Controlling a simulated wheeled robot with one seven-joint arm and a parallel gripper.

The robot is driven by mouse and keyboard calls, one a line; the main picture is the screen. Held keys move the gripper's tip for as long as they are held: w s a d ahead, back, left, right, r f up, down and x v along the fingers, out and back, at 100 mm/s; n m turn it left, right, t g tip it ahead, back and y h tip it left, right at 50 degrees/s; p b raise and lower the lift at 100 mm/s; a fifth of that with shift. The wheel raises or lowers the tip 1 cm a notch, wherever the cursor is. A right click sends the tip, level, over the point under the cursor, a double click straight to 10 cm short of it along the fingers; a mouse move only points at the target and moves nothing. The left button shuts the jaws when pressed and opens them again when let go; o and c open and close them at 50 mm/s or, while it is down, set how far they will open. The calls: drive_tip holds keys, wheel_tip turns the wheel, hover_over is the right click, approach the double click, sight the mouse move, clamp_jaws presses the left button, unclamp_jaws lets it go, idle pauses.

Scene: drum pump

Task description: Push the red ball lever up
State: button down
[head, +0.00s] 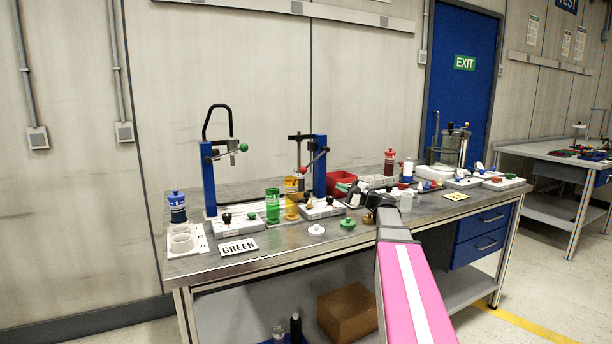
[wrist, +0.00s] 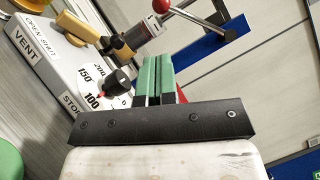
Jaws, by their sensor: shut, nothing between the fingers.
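In the wrist view the red ball (wrist: 160,6) shows at the top edge, beside silver metal parts and a dark bar. My gripper (head: 343,187) is to the right of the post and lower than the ball. Its green fingers (wrist: 160,72) are shut and empty. They point toward the lever assembly and appear apart from it. The exact gap to the ball cannot be told.
A white box (wrist: 60,60) with a black dial knob (wrist: 119,80) and yellow handle is close to my fingers' left. Yellow (head: 291,198) and green (head: 273,205) cylinders stand before the posts. A red bin (head: 341,180) is behind my gripper. Another blue post (head: 208,180) carries a green-ball lever (head: 243,147).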

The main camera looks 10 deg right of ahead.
sight(314, 160)
drive_tip(key=x, duration=1.4)
idle(0.4)
